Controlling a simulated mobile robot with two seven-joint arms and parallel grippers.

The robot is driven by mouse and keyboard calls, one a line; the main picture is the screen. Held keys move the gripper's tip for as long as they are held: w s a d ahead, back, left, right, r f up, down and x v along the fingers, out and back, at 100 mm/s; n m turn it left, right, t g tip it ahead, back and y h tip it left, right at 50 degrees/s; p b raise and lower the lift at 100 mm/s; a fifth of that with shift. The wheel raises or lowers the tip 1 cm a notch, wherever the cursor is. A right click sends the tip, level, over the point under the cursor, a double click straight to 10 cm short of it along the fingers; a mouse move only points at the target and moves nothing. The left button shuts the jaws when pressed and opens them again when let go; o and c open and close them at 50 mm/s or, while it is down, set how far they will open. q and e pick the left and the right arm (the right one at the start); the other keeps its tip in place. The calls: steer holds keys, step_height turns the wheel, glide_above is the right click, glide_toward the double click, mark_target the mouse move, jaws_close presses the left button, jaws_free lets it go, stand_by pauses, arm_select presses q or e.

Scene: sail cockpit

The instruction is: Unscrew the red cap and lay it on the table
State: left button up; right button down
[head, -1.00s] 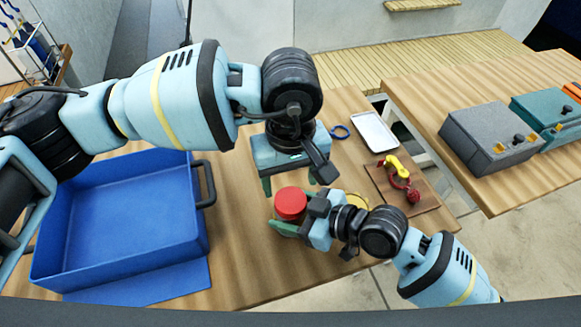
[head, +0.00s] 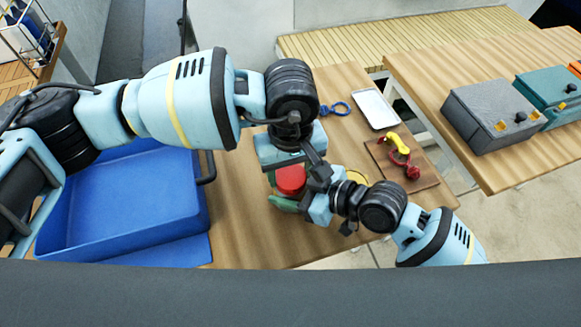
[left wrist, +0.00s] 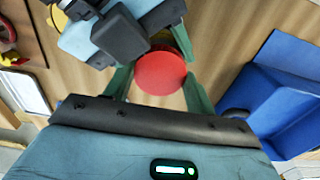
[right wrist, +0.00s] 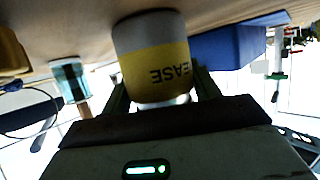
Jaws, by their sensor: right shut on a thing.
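The red cap (head: 291,180) sits on top of a jar in the head view, and it shows as a round red disc in the left wrist view (left wrist: 161,73). The white jar with a yellow label (right wrist: 157,62) fills the middle of the right wrist view, with letters "EASE" readable. My right gripper (head: 290,203) is shut on the jar from the side, below the cap. My left gripper (left wrist: 157,84) is above the cap with its fingers apart, one on each side of it. A gap shows beside the cap. The left arm hides part of the jar.
A blue bin (head: 120,200) stands at the left of the table. A second table holds grey and teal boxes.

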arm_select(q)
steer(key=shift+c, duration=0.7)
steer(key=n, duration=0.4)
steer(key=shift+n, duration=0.4)
steer(key=n, duration=0.7)
steer(key=shift+n, duration=0.4)
steer(key=n, duration=0.4)
steer(key=shift+r, duration=0.1)
steer(key=o, duration=1.1)
